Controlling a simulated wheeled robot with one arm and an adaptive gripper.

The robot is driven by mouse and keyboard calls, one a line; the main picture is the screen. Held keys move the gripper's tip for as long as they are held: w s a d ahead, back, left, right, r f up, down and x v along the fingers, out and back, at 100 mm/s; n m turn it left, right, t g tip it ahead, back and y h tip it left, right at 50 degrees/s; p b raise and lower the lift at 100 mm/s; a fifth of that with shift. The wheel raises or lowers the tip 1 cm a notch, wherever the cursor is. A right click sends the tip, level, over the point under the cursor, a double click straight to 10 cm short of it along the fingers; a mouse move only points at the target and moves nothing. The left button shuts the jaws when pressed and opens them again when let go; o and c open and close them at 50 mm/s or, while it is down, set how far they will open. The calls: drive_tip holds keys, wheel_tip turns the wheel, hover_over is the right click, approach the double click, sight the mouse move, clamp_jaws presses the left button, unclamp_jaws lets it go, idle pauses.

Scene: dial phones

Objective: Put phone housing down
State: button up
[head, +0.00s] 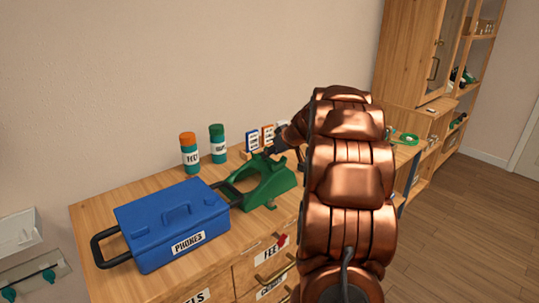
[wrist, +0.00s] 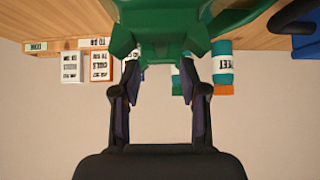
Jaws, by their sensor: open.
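The green phone housing (head: 264,183) stands upright on the wooden cabinet top (head: 140,190), just right of the blue box. In the head view my gripper (head: 280,146) is at the housing's upper back, partly hidden behind my copper-coloured arm. In the wrist view the housing (wrist: 160,20) fills the top middle. There my gripper (wrist: 159,66) is open, its two dark fingers apart on either side of the housing's near part. I cannot tell whether either finger touches it.
A blue box labelled PHONES (head: 172,225) stands at the left. An orange-capped canister (head: 190,153) and a green-capped canister (head: 217,144) stand behind. Small labelled cards (head: 260,138) stand close to my gripper. Labelled drawers (head: 268,262) are below. The cabinet's back left is clear.

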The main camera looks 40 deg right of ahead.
drive_tip(key=v, duration=1)
drive_tip(key=shift+b, duration=0.45)
